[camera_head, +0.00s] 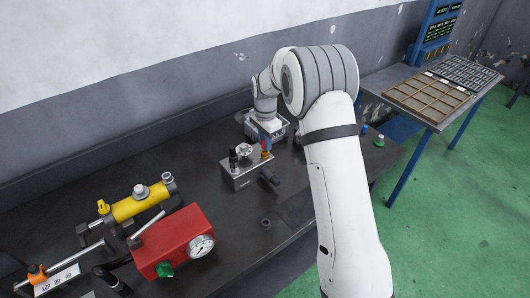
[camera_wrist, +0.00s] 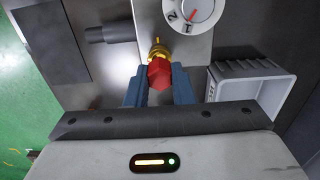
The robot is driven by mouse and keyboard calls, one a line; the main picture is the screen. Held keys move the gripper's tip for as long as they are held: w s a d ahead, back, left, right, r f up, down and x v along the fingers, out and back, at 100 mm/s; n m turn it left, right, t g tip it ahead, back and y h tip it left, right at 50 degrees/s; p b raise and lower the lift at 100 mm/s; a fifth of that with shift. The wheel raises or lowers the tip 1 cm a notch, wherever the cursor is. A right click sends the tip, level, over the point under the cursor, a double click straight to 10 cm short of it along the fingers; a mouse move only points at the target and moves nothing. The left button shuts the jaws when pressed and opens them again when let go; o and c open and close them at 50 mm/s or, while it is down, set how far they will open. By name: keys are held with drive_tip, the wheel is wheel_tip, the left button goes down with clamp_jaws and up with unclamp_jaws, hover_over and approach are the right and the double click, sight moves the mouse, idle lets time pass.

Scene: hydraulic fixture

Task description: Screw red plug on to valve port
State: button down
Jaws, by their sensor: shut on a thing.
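In the wrist view, my gripper (camera_wrist: 160,88) has its two blue fingers shut on the red plug (camera_wrist: 160,72). The plug's red end points toward a brass fitting, the valve port (camera_wrist: 157,47), on the edge of the grey valve block (camera_wrist: 180,48). Plug and port look in line and meet in this view; how far they are engaged I cannot tell. In the head view, my gripper (camera_head: 267,138) is at the right end of the valve block (camera_head: 243,178), with the red plug (camera_head: 265,146) just below the fingers.
A white dial knob (camera_wrist: 190,12) is on the block, close to the port. A grey bin (camera_head: 280,131) stands right behind. A red pump with gauge (camera_head: 175,242) and a yellow cylinder (camera_head: 138,204) lie at left. A small black ring (camera_head: 266,223) lies in front.

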drive_tip(key=shift+f+b, duration=0.5)
drive_tip(key=shift+f, duration=0.35)
idle(0.4)
drive_tip(key=shift+m, duration=0.3)
drive_tip(key=m+b, duration=0.1)
drive_tip(key=m, duration=0.7)
drive_tip(key=shift+s, duration=0.1)
drive_tip(key=shift+m, duration=0.7)
